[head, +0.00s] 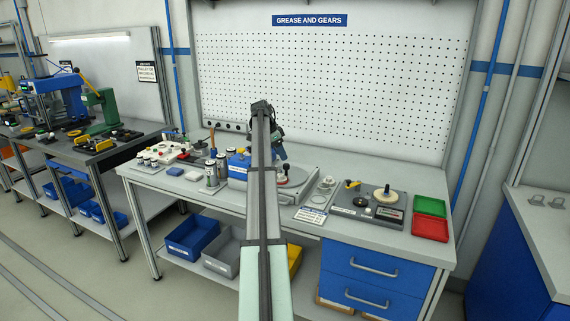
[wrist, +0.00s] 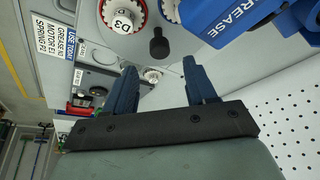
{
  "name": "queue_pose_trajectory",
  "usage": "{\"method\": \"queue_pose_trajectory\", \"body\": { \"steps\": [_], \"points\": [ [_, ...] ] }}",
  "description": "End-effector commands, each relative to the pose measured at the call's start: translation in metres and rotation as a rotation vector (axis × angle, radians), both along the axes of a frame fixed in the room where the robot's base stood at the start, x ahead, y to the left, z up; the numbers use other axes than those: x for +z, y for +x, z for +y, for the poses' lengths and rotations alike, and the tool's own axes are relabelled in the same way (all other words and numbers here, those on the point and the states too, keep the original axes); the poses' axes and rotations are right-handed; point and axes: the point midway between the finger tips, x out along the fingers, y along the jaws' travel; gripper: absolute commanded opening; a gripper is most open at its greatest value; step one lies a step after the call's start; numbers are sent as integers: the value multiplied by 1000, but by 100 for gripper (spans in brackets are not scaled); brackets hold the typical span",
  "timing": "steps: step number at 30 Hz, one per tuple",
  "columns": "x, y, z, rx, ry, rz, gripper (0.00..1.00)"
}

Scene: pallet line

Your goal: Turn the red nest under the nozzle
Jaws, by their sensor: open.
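A white disc marked D3 with a red toothed rim (wrist: 123,14) sits on a grey round plate at the top of the wrist view; it looks like the red nest. A blue housing lettered GREASE (wrist: 218,18) is at upper right. The nozzle tip cannot be made out. In the head view my arm hides part of the station.
Right of the station on the bench are a grey fixture plate (head: 343,208), a green tray (head: 430,206) and a red tray (head: 430,229). Small cans (head: 211,173) stand to the left. A pegboard (head: 400,90) rises behind.

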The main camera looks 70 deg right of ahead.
Motion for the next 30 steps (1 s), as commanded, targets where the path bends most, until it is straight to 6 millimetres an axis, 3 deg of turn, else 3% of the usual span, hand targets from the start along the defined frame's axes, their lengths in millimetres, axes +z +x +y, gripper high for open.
{"method": "queue_pose_trajectory", "body": {
  "steps": [6,12,25,30],
  "points": [
    [-33,-10,-9,0,1,0,56],
    [-49,-15,-14,0,1,-1,56],
    [-55,-16,-16,0,0,0,56],
    [-55,-16,-16,0,0,0,40]
  ]
}}
